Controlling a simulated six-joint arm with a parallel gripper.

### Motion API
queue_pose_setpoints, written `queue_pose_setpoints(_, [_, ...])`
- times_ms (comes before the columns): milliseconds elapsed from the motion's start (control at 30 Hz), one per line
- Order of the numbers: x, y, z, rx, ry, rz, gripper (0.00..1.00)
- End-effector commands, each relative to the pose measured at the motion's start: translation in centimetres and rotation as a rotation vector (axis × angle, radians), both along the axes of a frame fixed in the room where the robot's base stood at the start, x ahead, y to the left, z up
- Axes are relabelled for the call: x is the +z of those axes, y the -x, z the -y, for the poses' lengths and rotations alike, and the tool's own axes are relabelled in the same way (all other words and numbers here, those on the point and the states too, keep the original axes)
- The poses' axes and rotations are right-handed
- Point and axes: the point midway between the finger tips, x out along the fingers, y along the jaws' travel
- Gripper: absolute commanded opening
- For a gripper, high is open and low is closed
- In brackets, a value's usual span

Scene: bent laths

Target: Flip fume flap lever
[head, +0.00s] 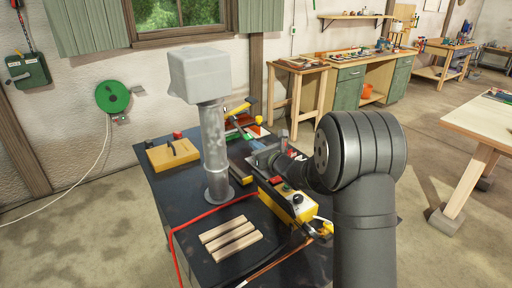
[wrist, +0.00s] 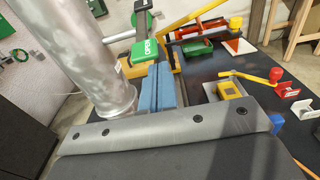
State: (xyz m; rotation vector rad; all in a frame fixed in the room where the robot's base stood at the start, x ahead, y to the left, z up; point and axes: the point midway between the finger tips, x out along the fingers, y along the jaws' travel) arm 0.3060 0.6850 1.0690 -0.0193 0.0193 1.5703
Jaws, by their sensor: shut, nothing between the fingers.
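A yellow block (head: 170,155) with a dark lever-like handle stands at the table's back left in the head view. In the wrist view a dark lever (wrist: 143,20) stands above a green plate (wrist: 144,50) marked OPEN, just beyond my fingertips; I cannot tell for sure that this is the flap lever. The grey metal fume pipe (head: 213,150) stands upright on the table, topped by a pale box (head: 200,75). My gripper (wrist: 159,68) is shut and empty, its blue fingers together to the right of the pipe. Whether the fingertips touch the green plate is unclear.
Wooden laths (head: 230,238) lie at the table's front. A yellow machine box (head: 288,203) sits beneath my arm. A red clamp (wrist: 205,28), a yellow lever with a red knob (wrist: 275,74) and small brackets crowd the right side in the wrist view. A red hose (head: 185,232) runs along the table.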

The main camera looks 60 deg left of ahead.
Motion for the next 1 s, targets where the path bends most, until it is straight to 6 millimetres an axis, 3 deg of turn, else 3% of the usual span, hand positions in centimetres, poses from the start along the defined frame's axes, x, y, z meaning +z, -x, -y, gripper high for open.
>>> queue_pose_setpoints(1000, [1.1,0.0,0.3,0.000,0.114,0.001,0.00])
